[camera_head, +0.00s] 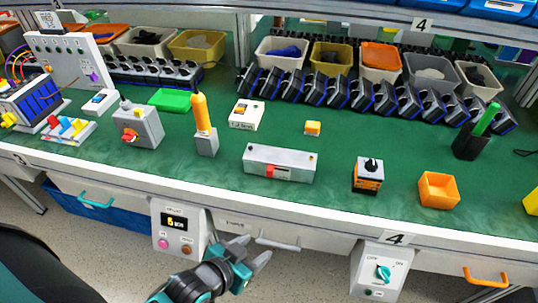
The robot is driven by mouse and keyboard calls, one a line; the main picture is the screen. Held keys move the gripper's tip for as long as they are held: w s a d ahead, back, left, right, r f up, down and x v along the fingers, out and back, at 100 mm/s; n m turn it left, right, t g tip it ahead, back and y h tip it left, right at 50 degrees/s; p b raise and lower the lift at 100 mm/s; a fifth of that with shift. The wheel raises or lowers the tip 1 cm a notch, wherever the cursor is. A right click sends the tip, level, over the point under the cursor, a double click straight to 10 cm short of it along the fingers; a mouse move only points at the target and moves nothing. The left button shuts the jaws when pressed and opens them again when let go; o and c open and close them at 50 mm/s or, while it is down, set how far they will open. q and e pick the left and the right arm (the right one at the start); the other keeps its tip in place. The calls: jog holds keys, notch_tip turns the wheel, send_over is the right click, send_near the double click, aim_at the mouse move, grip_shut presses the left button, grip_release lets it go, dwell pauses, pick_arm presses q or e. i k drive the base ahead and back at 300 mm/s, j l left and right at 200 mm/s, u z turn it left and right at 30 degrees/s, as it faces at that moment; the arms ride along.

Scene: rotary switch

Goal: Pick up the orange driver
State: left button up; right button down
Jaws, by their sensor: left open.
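The orange driver (201,112) stands upright in a small grey holder (206,145) on the green bench top, left of the middle. My left gripper (256,255) is low in front of the bench's front edge, below and to the right of the driver. It is open, with nothing visible between its fingers, and well apart from the driver. My right gripper does not show.
A grey box with a red switch (281,166) lies right of the driver, and a grey box with a red knob (138,126) left of it. An orange open box (438,189) stands farther right. Control panels (381,273) hang on the bench front.

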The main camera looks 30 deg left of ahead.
aim_at(197, 100)
jog(key=u, duration=1.3)
jog(key=i+l+z, duration=0.1)
jog(key=z, duration=0.35)
jog(key=i+z, duration=0.2)
jog(key=z, duration=0.2)
jog(key=k+j+u, duration=0.15)
jog(key=j, duration=0.15)
jog(key=k+j+u, duration=0.1)
jog(key=j, duration=0.2)
jog(key=k+j+u, duration=0.15)
jog(key=j, duration=0.15)
jog(key=j+u, duration=0.1)
jog(key=j, duration=0.25)
jog(key=k, duration=0.05)
